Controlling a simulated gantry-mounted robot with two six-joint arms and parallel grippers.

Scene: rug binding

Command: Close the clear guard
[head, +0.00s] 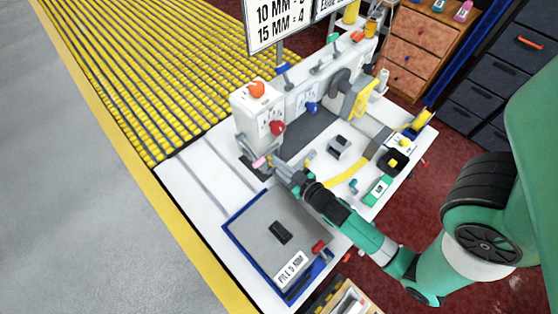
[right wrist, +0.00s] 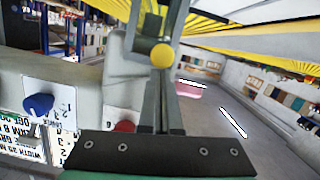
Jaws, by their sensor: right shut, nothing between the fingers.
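The grey sewing machine (head: 258,122) stands on the white table, with an orange knob on top and a red knob on its front. I cannot make out the clear guard for certain; a small pink piece (head: 260,162) shows at the foot of the machine's left end, beside a dark plate. My right gripper (head: 278,166) is shut and empty, its tips close to the pink piece; whether they touch is unclear. In the right wrist view, a pink patch (right wrist: 188,90) shows beyond the grey fingers, and a yellow ball (right wrist: 162,55) shows in front of them. My left gripper is out of view.
A blue-edged grey tray (head: 255,222) with a dark block lies at the table's front. A yellow strip (head: 347,177), a small grey block (head: 339,147) and a green item (head: 377,190) lie to the right. Yellow rollers (head: 150,60) fill the back left.

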